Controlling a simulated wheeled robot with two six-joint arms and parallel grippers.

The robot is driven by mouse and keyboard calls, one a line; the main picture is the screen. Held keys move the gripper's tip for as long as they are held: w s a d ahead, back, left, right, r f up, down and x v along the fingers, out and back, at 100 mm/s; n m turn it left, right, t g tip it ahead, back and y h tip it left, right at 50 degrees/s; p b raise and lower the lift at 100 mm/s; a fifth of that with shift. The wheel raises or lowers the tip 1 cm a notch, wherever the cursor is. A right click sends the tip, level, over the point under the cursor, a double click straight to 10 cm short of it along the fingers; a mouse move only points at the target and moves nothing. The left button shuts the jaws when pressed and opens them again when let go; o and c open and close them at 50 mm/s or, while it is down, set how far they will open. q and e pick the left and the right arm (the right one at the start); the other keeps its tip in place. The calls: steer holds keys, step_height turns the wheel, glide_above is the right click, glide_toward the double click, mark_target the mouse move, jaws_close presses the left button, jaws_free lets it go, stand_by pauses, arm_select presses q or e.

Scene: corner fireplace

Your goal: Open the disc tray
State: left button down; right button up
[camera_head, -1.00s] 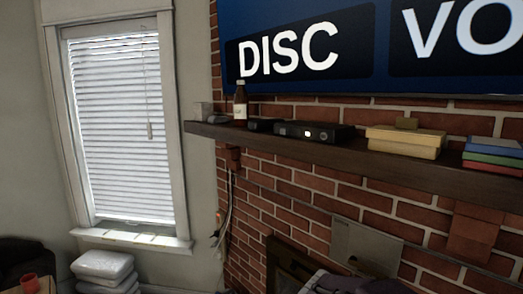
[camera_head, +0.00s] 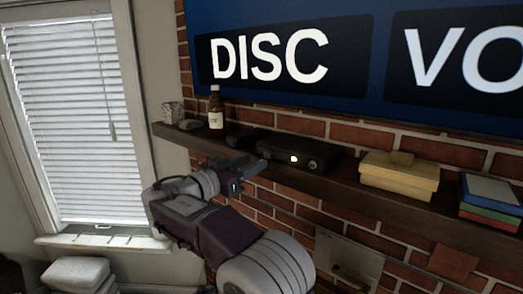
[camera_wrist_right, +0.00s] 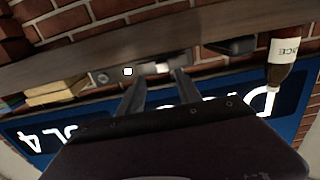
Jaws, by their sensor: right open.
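The disc player (camera_head: 318,150), a flat black box with a small lit white button on its front, sits on the mantel shelf. No tray is seen sticking out of it, but its left front is partly covered by my gripper. My right gripper (camera_head: 262,166) is raised in front of the player's left part, its jaws open and empty. In the right wrist view the player (camera_wrist_right: 104,79) appears upside down just beyond the open fingers (camera_wrist_right: 158,92), with a pale patch showing between them. Whether a finger touches the player cannot be told. My left gripper is not in view.
On the wooden shelf (camera_head: 345,181) stand a brown bottle (camera_head: 216,112), a small black box (camera_head: 242,137), yellow boxes (camera_head: 398,181) and stacked books (camera_head: 490,205). A large screen (camera_head: 355,75) reading "DISC" hangs above. A window with blinds (camera_head: 62,110) is at left.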

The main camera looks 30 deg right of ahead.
mark_target(266, 156)
steer(key=p+x, duration=0.1)
steer(key=x, duration=0.1)
steer(key=p+x, duration=0.1)
steer(key=x, duration=0.1)
steer(key=shift+w+d+r+p, duration=0.1)
steer(key=shift+w+d+p, duration=0.15)
steer(key=shift+w, duration=0.3)
steer(key=shift+d, duration=0.3)
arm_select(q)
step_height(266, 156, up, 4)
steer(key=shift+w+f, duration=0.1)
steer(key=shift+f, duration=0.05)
arm_select(e)
steer(key=shift+s, duration=0.2)
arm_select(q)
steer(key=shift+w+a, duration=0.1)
arm_select(e)
steer(key=shift+w, duration=0.1)
jaws_close()
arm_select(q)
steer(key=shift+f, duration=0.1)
